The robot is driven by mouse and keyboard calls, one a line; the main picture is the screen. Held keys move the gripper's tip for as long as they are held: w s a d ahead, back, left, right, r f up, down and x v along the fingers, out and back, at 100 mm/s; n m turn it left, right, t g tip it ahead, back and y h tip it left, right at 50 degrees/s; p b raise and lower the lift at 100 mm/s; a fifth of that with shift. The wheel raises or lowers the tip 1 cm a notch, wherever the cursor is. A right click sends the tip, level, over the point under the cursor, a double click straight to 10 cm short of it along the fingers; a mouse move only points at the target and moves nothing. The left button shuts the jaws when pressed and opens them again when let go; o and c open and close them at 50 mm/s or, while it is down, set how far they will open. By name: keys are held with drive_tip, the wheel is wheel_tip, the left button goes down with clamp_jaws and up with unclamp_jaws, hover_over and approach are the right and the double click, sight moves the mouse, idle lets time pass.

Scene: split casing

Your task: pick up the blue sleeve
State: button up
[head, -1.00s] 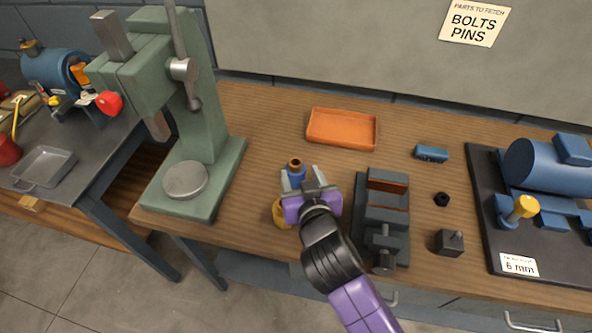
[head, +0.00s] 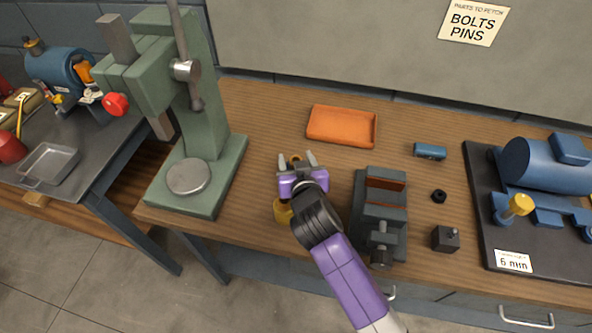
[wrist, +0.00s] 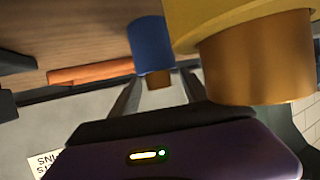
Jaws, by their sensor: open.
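The blue sleeve (wrist: 150,42) is an upright cylinder with a bronze-coloured end. In the wrist view, which looks upside down, it stands ahead of my gripper (wrist: 162,85), roughly in line with the gap between the fingers. In the head view my gripper (head: 297,160) hides most of it, and only its bronze top shows. The fingers are apart and hold nothing. I cannot tell whether the fingertips reach around the sleeve. A yellow part (head: 283,213) with a bronze end stands close beside my gripper, and it looms large at the right of the wrist view (wrist: 225,22).
A dark vise (head: 381,212) stands right of my gripper, and a green press (head: 205,165) to the left. An orange tray (head: 341,126) lies behind. A small blue cylinder (head: 430,151), a black ring (head: 439,196) and a dark block (head: 445,239) are farther right. Bench between tray and press is clear.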

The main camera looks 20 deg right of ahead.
clamp_jaws()
drive_tip(key=shift+f, duration=0.1)
drive_tip(key=shift+s+f, duration=0.15)
drive_tip(key=shift+f, duration=0.05)
idle(0.9)
drive_tip(key=shift+r, duration=0.1)
